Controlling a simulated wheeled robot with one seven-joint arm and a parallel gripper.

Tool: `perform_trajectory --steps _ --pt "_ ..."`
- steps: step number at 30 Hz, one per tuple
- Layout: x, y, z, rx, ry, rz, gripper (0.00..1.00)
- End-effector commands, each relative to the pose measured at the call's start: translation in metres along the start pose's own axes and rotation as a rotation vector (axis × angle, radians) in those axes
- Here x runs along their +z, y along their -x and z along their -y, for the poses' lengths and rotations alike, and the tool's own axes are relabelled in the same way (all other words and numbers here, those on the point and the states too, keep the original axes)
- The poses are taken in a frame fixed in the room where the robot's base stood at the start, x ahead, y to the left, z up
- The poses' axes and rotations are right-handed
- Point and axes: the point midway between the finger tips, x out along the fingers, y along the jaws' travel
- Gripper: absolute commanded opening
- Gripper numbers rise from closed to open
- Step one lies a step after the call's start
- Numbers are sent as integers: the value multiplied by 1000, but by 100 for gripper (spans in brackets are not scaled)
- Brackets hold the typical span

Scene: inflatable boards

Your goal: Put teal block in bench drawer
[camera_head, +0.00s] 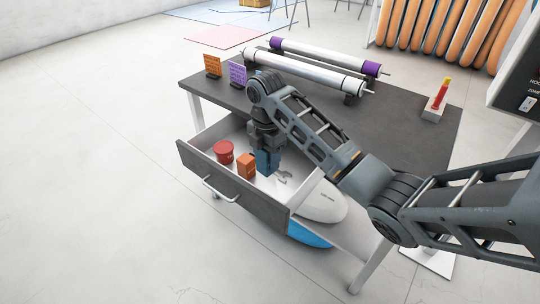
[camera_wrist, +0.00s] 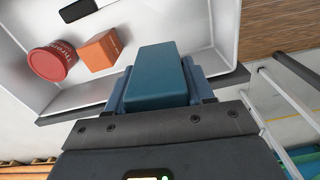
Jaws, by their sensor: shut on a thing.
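A teal block (camera_wrist: 158,75) is held between the fingers of my gripper (camera_wrist: 160,98), which is shut on it. In the head view my gripper (camera_head: 267,158) points down over the open bench drawer (camera_head: 232,190), with the teal block (camera_head: 267,161) at its lower end. The block is above or inside the drawer, towards its right part; I cannot tell whether it touches the drawer floor. The drawer is pulled out from the dark-topped bench (camera_head: 410,122). My arm hides part of the drawer's back.
Rolls (camera_head: 305,75) and small cards (camera_head: 238,75) stand on the bench. White and blue boards (camera_head: 318,202) lie below the drawer.

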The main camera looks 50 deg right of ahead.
Motion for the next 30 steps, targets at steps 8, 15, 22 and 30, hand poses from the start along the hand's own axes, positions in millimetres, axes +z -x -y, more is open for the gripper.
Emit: perform_trajectory --steps 8,15,22,30 --pt "19 -13 7 -3 111 0 11" --pt "19 -54 8 -4 114 1 11" --pt "19 -76 8 -4 115 1 11" --pt "19 -105 7 -3 115 2 11"
